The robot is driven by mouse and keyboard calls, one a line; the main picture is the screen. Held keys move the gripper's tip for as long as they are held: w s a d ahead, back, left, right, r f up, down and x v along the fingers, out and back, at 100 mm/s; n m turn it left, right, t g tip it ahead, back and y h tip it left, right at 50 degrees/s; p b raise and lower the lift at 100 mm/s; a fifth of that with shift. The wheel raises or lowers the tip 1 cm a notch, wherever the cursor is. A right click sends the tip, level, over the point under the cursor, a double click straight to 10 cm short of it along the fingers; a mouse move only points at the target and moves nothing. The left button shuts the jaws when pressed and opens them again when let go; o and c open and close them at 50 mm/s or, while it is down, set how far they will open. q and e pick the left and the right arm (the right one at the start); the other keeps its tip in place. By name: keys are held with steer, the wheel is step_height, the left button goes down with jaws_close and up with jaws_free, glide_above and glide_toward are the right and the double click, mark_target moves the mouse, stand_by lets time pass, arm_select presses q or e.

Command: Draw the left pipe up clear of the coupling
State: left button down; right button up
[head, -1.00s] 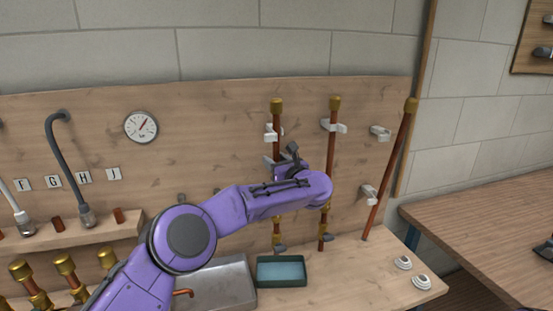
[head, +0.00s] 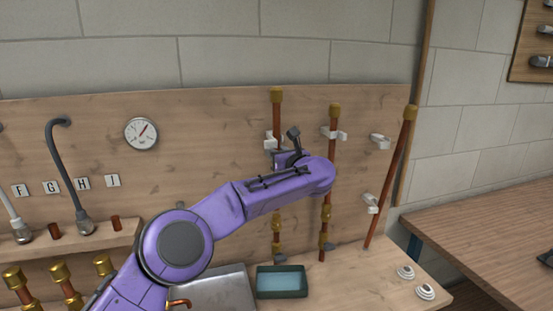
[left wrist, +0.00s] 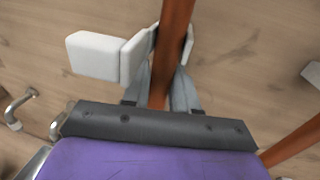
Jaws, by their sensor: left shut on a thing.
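The left pipe (head: 277,115), copper with a brass cap, stands upright against the wooden board. My left gripper (head: 284,158) is shut on this pipe just below a white clip (head: 270,141). In the left wrist view the pipe (left wrist: 173,35) runs between the two grey fingers (left wrist: 160,90), beside the white clip (left wrist: 105,55). The brass coupling (head: 276,222) shows below my forearm, on the lower copper stub. My arm hides the pipe's lower end, so I cannot tell whether it is clear of the coupling. My right gripper is out of view.
A middle pipe (head: 333,150) stands close to the right, and a leaning pipe (head: 392,175) farther right. A green tray (head: 282,283) sits on the bench below. A gauge (head: 141,133) hangs on the board at left. The board above the pipes is clear.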

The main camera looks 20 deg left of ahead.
arm_select(q)
steer(key=c, duration=1)
jaws_free()
steer(key=shift+a+r, duration=0.1)
steer(key=shift+r, duration=0.2)
steer(key=shift+w+f, duration=0.1)
steer(key=b+v, duration=0.5)
steer(key=v, duration=0.5)
steer(key=shift+s+d, duration=0.2)
steer(key=shift+d, duration=0.05)
